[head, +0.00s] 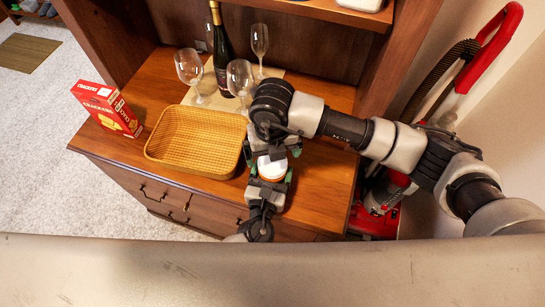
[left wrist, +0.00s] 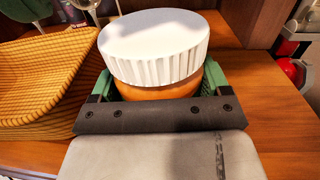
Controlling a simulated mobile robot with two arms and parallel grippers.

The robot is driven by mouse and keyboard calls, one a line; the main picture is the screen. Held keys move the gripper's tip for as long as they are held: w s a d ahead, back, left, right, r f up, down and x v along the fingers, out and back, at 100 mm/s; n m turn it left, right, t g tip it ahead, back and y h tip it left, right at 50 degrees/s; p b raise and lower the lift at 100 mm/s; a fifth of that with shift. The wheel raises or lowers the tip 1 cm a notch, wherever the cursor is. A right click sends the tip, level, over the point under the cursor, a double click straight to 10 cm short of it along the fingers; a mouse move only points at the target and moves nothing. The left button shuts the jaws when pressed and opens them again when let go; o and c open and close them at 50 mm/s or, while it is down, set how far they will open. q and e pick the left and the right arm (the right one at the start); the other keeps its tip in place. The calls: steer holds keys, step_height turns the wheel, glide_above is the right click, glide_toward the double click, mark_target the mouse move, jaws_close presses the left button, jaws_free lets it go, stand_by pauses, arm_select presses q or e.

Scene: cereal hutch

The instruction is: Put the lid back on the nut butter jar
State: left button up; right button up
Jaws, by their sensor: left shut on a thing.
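The nut butter jar (left wrist: 160,90) has an orange body and stands between the green-padded fingers of my left gripper (head: 269,181), which is shut on it. The white ribbed lid (left wrist: 155,45) sits on top of the jar, roughly level, and it also shows in the head view (head: 272,168). Whether it is screwed tight cannot be seen. My right gripper (head: 273,152) comes down from the right arm just above the lid. Its fingers are spread wider than the lid and hold nothing I can see. No finger of it shows on the lid in the left wrist view.
A wicker basket (head: 200,109) stands left of the jar, with a red cracker box (head: 107,110) beyond it. Several wine glasses (head: 188,68) and a dark bottle (head: 222,55) stand behind. The wooden counter (head: 322,190) is clear to the right. A red vacuum cleaner (head: 374,222) stands beside the hutch.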

step_height(320, 180, up, 8)
stand_by(0.4)
arm_select(q)
steer(key=o, duration=1.7)
steer(key=shift+b+v, duration=1.05)
steer(key=shift+v, duration=4.4)
arm_select(e)
steer(key=shift+f, duration=1.05)
